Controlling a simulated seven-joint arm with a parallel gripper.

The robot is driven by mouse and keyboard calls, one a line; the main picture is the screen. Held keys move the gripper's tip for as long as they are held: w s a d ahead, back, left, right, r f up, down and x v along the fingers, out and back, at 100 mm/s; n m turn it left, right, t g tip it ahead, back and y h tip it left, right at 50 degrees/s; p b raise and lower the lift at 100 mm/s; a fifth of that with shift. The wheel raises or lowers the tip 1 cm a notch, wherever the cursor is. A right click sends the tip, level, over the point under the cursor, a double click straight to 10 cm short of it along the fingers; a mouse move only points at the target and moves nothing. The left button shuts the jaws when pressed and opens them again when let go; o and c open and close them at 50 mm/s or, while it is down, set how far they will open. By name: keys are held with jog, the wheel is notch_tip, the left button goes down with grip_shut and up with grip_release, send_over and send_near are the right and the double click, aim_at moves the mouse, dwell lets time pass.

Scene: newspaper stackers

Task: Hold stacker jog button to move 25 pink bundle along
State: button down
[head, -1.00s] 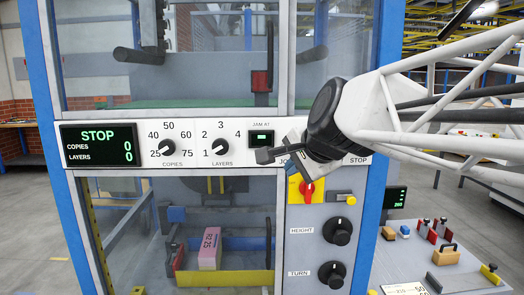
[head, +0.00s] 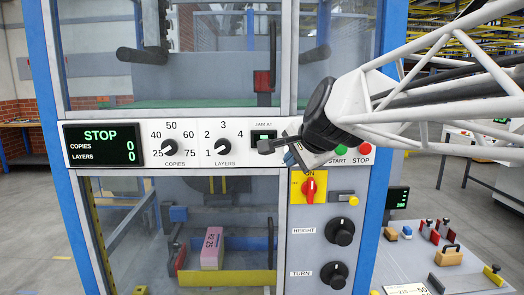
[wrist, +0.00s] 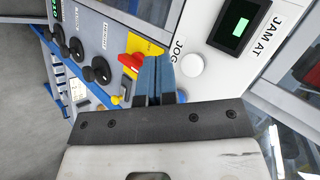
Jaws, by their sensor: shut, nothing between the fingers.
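The pink bundle (head: 211,250), marked 25, stands behind the glass of the lower bay, against a yellow bar. The jog button (wrist: 191,65) is a pale round button beside the JOG label in the wrist view. In the head view my gripper hides it. My gripper (head: 290,159) is in front of the control panel. Its blue fingertips (wrist: 152,66) are together and empty, just left of the jog button in the wrist view. I cannot tell whether they touch the panel. The display (head: 101,145) reads STOP, with copies 0 and layers 0.
A green start button (head: 341,149) and red stop button (head: 365,149) are close right of my gripper. A red rotary switch (head: 309,187) on a yellow plate is just below. Height (head: 340,231) and turn (head: 334,274) knobs sit lower. A side bench (head: 430,254) holds tools.

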jog(key=shift+w, duration=1.7)
jog(key=shift+w, duration=0.9)
dwell(5.4)
